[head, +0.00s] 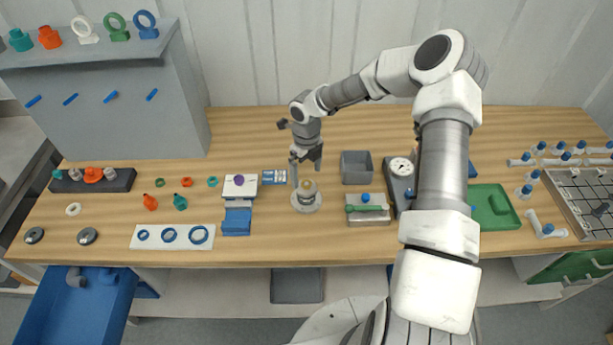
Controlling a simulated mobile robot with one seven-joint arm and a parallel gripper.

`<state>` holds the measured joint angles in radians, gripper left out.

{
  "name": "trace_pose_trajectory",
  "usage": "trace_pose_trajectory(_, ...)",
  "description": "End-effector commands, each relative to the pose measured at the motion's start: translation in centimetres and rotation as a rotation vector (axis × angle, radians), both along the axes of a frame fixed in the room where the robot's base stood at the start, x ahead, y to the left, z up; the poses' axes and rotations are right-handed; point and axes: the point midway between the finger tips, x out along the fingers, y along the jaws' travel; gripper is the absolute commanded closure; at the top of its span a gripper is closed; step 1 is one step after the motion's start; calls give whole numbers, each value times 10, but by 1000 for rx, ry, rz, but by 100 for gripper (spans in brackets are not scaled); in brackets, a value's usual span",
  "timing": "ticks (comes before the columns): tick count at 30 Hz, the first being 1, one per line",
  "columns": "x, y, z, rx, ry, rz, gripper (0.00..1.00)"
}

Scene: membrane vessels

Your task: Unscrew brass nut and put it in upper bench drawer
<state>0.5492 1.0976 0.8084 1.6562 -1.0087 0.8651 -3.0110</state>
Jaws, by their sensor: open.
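A small brass-coloured nut (307,186) sits on top of a short vessel with a round pale base (306,203) near the middle of the bench. My gripper (306,163) points down just above it, with its fingers apart. The fingers appear a little above the nut, and I cannot tell whether they touch it. Below the bench at the left, a blue drawer or bin (85,300) stands open with grey and blue pipe pieces inside. I cannot tell which is the upper bench drawer.
A grey open box (356,168) and a metal block with a green-handled tool (368,210) stand right of the vessel. A gauge box (401,172) is partly behind my arm. A purple-knobbed white device (240,187) stands left. A green tray (494,207) lies at the right.

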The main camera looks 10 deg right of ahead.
Motion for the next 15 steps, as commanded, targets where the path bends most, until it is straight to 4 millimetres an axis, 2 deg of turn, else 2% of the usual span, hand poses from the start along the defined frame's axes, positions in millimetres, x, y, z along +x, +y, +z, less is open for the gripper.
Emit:
trace_pose_trajectory(8, 2, -1, -6, -4, -9, -183, 0)
trace_pose_trajectory(15, 2, -1, -6, -3, -9, -528, 0)
